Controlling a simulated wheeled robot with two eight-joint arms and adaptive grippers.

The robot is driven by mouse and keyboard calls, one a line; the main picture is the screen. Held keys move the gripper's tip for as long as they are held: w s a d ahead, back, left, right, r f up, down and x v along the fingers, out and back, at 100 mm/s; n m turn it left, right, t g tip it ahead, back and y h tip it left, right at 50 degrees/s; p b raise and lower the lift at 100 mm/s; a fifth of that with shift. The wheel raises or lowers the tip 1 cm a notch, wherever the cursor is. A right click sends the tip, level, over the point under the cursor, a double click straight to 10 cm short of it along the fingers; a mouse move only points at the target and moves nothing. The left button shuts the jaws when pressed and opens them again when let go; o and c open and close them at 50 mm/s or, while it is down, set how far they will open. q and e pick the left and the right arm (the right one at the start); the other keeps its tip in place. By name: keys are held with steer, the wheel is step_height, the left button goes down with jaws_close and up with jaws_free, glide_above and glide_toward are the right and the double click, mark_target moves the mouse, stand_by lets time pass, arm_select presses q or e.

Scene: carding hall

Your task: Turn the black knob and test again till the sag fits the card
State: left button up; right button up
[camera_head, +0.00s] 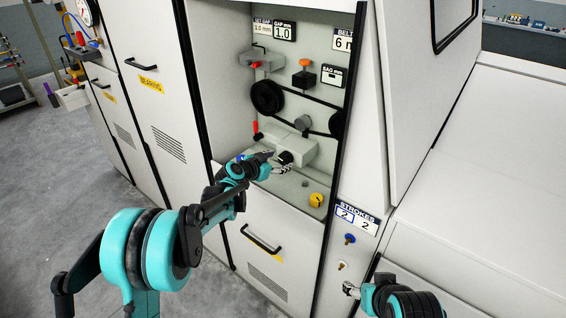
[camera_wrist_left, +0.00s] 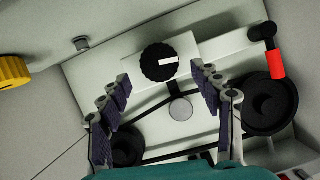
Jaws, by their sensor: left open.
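The black knob (camera_head: 285,157) sits on a pale block in the open cabinet bay. In the left wrist view the knob (camera_wrist_left: 158,62) has a white mark on its face. My left gripper (camera_head: 272,163) is at the knob; its fingers (camera_wrist_left: 163,78) are open, tips on either side just short of the knob. I cannot tell whether they touch it. The belt card (camera_head: 343,44) reads 6, partly hidden by the bay's edge. The sag display (camera_head: 331,76) shows no readable number. An orange button (camera_head: 305,63) tops a black box.
A black belt runs over a large pulley (camera_head: 267,97) and past a grey roller (camera_head: 303,122). A red handle (camera_head: 257,130) and a yellow knob (camera_head: 317,201) flank the block. A strokes panel (camera_head: 357,217) is on the cabinet front at right.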

mark_target(282, 158)
arm_select(q)
steer(key=shift+b+x, duration=0.35)
steer(key=shift+x, duration=1.3)
steer(key=c, duration=1.1)
steer(key=shift+c, duration=0.2)
steer(key=shift+a+n, duration=0.1)
steer(key=shift+n, duration=0.2)
steer(key=shift+w+a+n+g+h+p, duration=0.15)
steer(key=shift+n+g+h+p, duration=0.45)
steer(key=shift+n, duration=0.3)
steer(key=shift+w+a+n+g+h, duration=0.1)
steer(key=shift+n+g+h, duration=0.2)
steer(key=shift+n+h, duration=0.7)
